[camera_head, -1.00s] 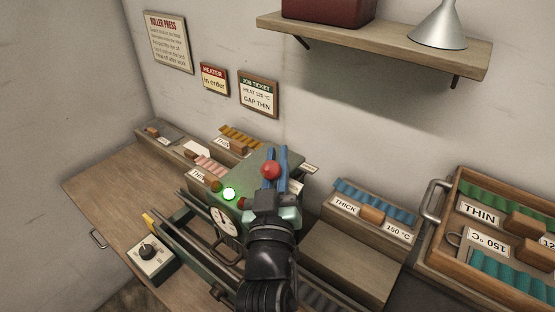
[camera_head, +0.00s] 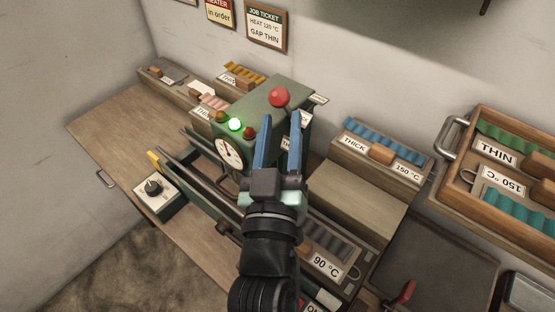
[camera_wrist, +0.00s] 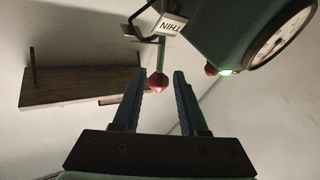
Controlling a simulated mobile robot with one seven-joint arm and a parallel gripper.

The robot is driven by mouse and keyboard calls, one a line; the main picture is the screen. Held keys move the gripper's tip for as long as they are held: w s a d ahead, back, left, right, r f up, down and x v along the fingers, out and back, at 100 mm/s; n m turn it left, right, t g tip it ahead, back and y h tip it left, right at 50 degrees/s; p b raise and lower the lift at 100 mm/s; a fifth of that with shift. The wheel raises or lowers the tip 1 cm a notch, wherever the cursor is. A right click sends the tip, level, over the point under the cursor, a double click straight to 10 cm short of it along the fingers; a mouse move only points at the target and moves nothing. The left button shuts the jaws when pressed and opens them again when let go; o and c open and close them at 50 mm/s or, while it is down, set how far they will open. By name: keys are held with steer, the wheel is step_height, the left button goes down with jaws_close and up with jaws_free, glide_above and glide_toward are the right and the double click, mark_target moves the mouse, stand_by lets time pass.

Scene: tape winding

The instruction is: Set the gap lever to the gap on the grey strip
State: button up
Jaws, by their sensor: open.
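The gap lever has a red ball knob (camera_head: 279,97) at the top of the green roller press (camera_head: 285,92). In the wrist view the knob (camera_wrist: 157,84) hangs on a thin stem, near a plate (camera_wrist: 172,25) reading THIN. My gripper (camera_head: 281,118) is open, its two blue fingers pointing up at the knob. In the wrist view the knob shows between the fingertips; contact cannot be told. A grey ribbed strip (camera_head: 335,243) lies in a tray at lower right, with a card (camera_head: 325,264) reading 90 °C. My arm hides part of that tray, and I see no gap word there.
The job ticket (camera_head: 266,28) on the wall reads heat 120 °C, gap thin. A dial gauge (camera_head: 229,152) and a lit green lamp (camera_head: 236,124) are on the press. A knob box (camera_head: 154,190) stands left. A blue-strip box (camera_head: 380,150) reads THICK, 150 °C.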

steer(key=s, duration=0.1)
steer(key=s+b, duration=0.1)
steer(key=s, duration=0.1)
steer(key=s+f, duration=0.1)
steer(key=s, duration=0.1)
steer(key=shift+a, duration=0.15)
steer(key=shift+w+r, duration=0.1)
steer(key=shift+r, duration=0.05)
